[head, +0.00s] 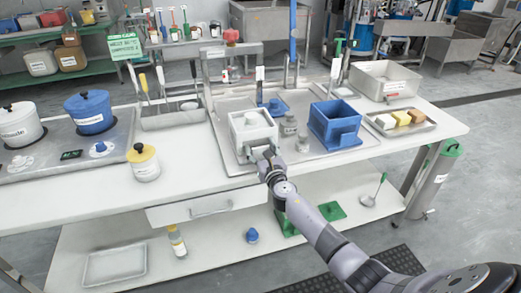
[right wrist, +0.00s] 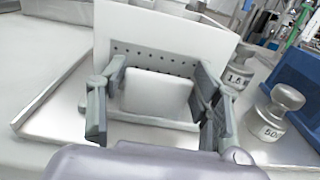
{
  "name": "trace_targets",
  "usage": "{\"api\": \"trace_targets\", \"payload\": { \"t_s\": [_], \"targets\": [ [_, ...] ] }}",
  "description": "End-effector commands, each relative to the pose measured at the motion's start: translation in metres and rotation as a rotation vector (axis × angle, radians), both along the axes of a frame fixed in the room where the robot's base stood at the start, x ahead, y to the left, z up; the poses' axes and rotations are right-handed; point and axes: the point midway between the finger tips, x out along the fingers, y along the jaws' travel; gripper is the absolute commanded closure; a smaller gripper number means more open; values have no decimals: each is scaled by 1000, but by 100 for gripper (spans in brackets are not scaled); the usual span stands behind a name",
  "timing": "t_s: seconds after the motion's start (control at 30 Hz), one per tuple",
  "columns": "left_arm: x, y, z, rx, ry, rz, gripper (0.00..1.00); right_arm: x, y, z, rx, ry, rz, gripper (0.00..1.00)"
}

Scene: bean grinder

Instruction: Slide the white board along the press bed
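A white box-shaped piece with a lid (head: 253,133) stands on the left part of a shallow metal bed (head: 228,163) below a press frame. In the right wrist view, its upright white board (right wrist: 165,40) has a row of small holes, and a white block (right wrist: 158,96) projects from it toward me. My right gripper (head: 263,156) is at the piece's near side. In the wrist view, the gripper's two fingers (right wrist: 158,85) stand either side of the white block, very close to it. Whether they press on it is unclear. My left gripper is out of view.
A blue box (head: 334,125) and metal weights (head: 289,126) stand right of the white piece; one weight (right wrist: 275,108) is close to the right finger. A tray of blocks (head: 400,122) lies farther right. A yellow-lidded jar (head: 144,162) stands left; the tabletop between is clear.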

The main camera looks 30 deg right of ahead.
Motion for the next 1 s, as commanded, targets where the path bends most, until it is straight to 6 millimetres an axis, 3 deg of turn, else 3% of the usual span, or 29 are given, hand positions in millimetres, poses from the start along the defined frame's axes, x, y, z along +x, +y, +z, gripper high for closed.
{"api": "trace_targets", "payload": {
  "t_s": [0.2, 0.57, 0.77, 1.0],
  "targets": [
    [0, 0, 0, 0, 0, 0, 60, 0, 0, 0, 0, 0, 0, 25],
    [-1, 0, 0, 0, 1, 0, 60, -3, 0, 0, 0, 0, 0, 25],
    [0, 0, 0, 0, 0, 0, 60, -26, 5, -1, -2, 0, 1, 25],
    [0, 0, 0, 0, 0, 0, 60, -74, 16, -2, -2, 2, 2, 25]
  ]
}}
